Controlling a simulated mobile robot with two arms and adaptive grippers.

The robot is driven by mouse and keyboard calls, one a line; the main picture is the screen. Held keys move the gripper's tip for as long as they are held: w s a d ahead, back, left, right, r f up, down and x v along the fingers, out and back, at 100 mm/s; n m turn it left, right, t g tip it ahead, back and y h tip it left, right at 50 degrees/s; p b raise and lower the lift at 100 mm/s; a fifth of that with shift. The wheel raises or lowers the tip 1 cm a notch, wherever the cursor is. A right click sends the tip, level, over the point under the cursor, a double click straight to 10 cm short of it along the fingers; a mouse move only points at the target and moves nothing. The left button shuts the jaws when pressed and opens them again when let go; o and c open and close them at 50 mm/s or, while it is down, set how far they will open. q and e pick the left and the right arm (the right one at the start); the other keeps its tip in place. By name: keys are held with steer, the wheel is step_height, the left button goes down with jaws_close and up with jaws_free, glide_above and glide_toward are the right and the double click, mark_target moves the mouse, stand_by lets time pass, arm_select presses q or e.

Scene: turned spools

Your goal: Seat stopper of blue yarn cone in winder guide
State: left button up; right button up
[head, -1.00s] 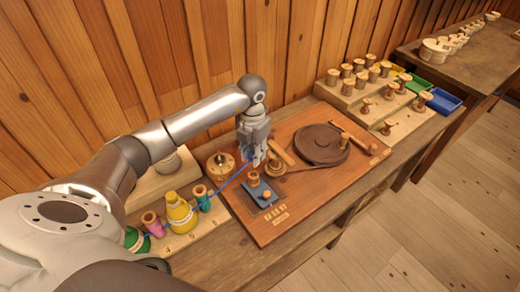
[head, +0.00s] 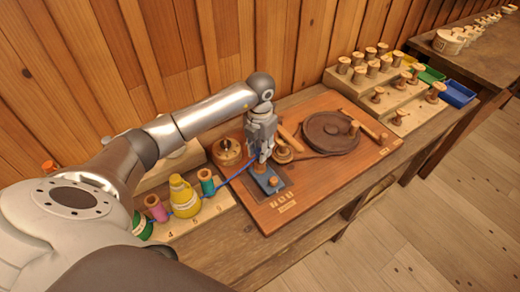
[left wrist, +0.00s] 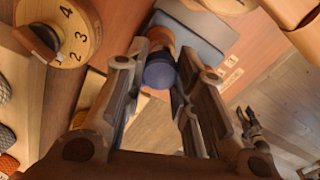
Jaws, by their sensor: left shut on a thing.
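My left gripper (head: 263,157) is just above a blue-grey block with a wooden post, apparently the winder guide (head: 270,184). In the left wrist view the left gripper (left wrist: 161,85) is shut on a dark blue rounded stopper (left wrist: 160,72). The stopper lines up with the wooden post of the guide (left wrist: 196,40); I cannot tell whether it is seated. Blue yarn (head: 240,173) runs from the spools at the left to the gripper. The blue cone itself is hidden, perhaps by my arm.
A numbered wooden dial (head: 227,150) stands close left of the gripper. A dark round wheel (head: 330,133) is on the board to the right. A yellow cone (head: 184,198) and a teal spool (head: 207,183) stand at the left. Stepped spool racks (head: 395,105) are at the back right.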

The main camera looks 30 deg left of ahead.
arm_select(q)
steer(key=shift+f, duration=0.2)
steer(key=shift+f+b, duration=0.95)
steer(key=shift+f, duration=0.05)
steer(key=o, duration=0.4)
steer(key=shift+r, duration=0.1)
steer(key=o, duration=0.4)
steer(key=o, duration=0.4)
steer(key=shift+c, duration=0.2)
